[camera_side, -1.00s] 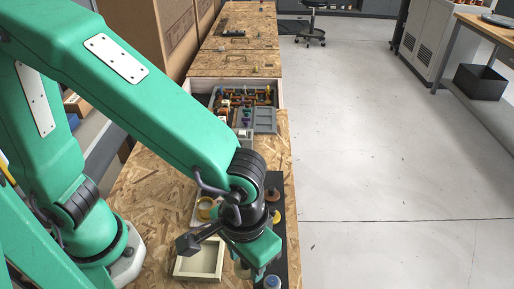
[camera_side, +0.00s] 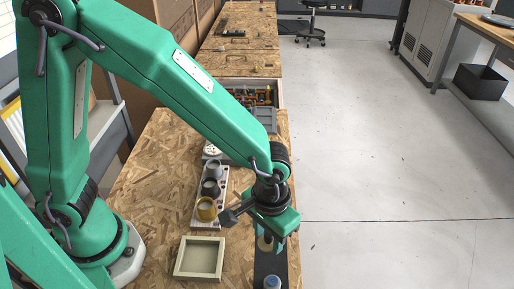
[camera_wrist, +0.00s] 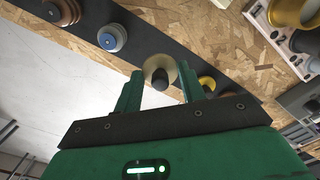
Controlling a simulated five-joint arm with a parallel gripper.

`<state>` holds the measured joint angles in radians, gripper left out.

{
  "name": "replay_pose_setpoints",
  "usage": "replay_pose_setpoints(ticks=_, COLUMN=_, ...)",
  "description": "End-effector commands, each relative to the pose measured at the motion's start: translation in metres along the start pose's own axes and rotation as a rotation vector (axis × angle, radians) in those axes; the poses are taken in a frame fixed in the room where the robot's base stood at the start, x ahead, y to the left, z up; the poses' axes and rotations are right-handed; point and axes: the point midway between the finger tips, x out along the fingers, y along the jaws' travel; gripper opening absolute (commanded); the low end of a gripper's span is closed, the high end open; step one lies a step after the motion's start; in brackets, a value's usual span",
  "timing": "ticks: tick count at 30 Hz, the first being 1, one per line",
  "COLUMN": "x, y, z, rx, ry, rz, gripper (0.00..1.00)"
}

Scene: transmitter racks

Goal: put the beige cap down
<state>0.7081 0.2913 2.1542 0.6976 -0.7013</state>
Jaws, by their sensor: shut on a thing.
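The beige cap (camera_wrist: 158,70) is between the two fingers of my gripper (camera_wrist: 160,82), which is shut on it; a dark round knob shows at its middle. In the side view, the cap (camera_side: 264,243) shows below my gripper (camera_side: 267,237), over the black strip (camera_side: 268,265). I cannot tell whether the cap touches the strip.
A blue and white cap (camera_wrist: 112,38) and a brown cap (camera_wrist: 61,11) are on the strip. A yellow cap (camera_wrist: 207,83) is partly hidden beside my right finger. A rack with several cups (camera_side: 206,208) and an empty pale tray (camera_side: 200,258) stand left of the strip.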

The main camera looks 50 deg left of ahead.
Motion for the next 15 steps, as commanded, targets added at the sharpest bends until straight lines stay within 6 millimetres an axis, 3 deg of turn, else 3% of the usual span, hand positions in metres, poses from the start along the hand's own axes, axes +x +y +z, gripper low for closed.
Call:
replay_pose_setpoints(ticks=6, x=0.010, y=-0.006, z=-0.017, rx=0.000, ry=0.001, rz=0.001, gripper=0.18)
replay_pose_setpoints(ticks=15, x=0.016, y=-0.006, z=-0.017, rx=0.001, ry=0.000, rz=0.000, gripper=0.18)
